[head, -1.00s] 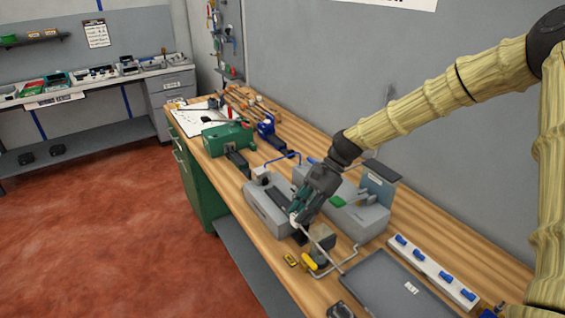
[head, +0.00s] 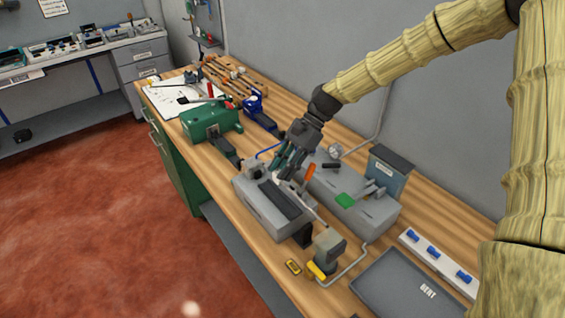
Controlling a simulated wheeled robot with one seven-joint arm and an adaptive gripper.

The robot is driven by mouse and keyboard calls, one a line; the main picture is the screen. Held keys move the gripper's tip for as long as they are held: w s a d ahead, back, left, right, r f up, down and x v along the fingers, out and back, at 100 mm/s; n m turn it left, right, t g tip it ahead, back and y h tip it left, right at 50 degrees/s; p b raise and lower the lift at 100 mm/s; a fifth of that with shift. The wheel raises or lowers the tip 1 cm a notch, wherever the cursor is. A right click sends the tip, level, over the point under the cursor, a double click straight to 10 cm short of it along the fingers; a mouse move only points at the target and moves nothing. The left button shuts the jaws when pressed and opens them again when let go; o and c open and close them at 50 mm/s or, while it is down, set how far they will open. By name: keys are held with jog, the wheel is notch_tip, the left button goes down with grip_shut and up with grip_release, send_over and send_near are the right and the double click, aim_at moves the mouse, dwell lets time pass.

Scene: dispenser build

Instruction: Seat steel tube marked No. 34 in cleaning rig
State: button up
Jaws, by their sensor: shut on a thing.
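My gripper (head: 281,174) is above the far end of a low grey unit with a dark slot (head: 287,200), fingers pointing down. It is shut on a thin pale steel tube (head: 313,212), which runs from the fingers down to the right towards a grey block with a yellow handle (head: 328,246). I cannot tell whether the tube's lower end touches that block. The No. 34 mark is too small to read. The frames do not make clear which fixture is the cleaning rig.
Behind stands a larger grey unit with a green patch (head: 345,201) and an orange-handled part (head: 309,173). A dark tray (head: 395,290) and a white rack with blue clips (head: 436,262) lie at right. A green machine (head: 210,122) stands at left. A bent pipe rises behind the block.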

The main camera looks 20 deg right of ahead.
jog(key=shift+w+f, duration=0.25)
jog(key=shift+f, duration=0.15)
notch_tip(320, 180, down, 3)
jog(key=b, duration=0.2)
jog(key=shift+s+r+b, duration=0.1)
jog(key=shift+s+b, duration=0.05)
jog(key=shift+b, duration=0.25)
jog(key=shift+s+a+f+b, duration=0.1)
jog(key=shift+f+b, duration=0.45)
jog(key=shift+f, duration=0.1)
grip_shut()
jog(key=shift+f, duration=0.55)
